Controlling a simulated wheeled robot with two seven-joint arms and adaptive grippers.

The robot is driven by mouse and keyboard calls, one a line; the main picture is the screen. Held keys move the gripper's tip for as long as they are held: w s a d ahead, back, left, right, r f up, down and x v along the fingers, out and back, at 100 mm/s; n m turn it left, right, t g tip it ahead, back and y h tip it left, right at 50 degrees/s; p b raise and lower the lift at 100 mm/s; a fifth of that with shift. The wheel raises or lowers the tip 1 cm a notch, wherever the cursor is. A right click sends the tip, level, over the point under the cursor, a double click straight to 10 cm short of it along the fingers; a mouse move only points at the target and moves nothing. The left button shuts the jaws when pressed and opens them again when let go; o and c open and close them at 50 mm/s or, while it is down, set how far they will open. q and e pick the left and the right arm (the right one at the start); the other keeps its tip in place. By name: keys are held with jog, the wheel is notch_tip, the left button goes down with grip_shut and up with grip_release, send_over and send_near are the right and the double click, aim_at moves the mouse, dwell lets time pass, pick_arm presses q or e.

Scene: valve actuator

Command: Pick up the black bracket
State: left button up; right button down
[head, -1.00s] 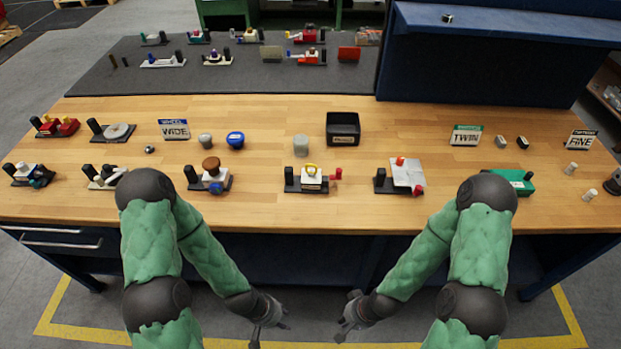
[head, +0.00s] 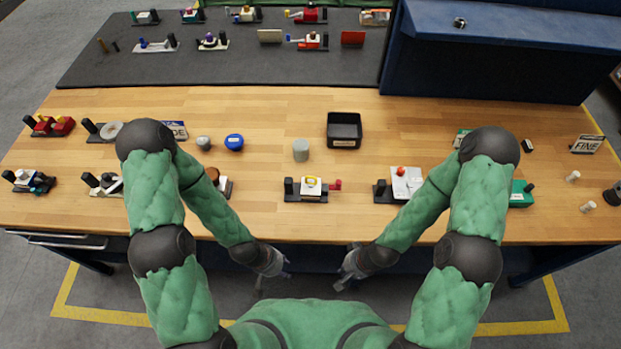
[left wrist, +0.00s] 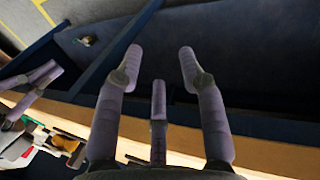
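I cannot tell which thing is the black bracket. Several black bases with upright posts stand on the bench, one of them a black base (head: 289,190) under a white and yellow part at the front middle. A small black block (head: 527,146) lies at the right. My left gripper (head: 274,276) hangs in front of the bench edge. In the left wrist view its fingers (left wrist: 160,75) are spread and empty. My right gripper (head: 345,275) also hangs in front of the edge, to the right of the left one, with its fingers apart and nothing visible in them.
The wooden bench (head: 270,105) has free room at its back middle. A blue shelf (head: 520,60) rises at the back right. My forearms cover some parts.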

pick_arm(q)
jog(key=shift+o, duration=1.1)
jog(key=shift+s, duration=0.15)
jog(key=o, duration=1)
jog(key=shift+w+r, duration=0.1)
jog(key=shift+w, duration=0.1)
jog(key=shift+w+d+r+n+g, duration=0.2)
jog(key=shift+r+n+g, duration=0.2)
jog(key=shift+r+g, duration=0.15)
notch_tip(320, 180, up, 4)
jog(key=a+n+g, duration=0.1)
jog(key=a+g, duration=0.1)
jog(key=g, duration=0.1)
notch_tip(320, 180, up, 17)
jog(key=m+t+y, duration=0.4)
jog(key=m, duration=0.9)
send_over(309, 185)
jog(key=f, duration=0.6)
jog(key=shift+s+a+f, duration=0.15)
jog(key=shift+a, duration=0.25)
jog(key=shift+d+f, duration=0.2)
jog(key=shift+f, duration=1.15)
jog(key=shift+d+f, duration=0.2)
jog(key=shift+f, duration=1.1)
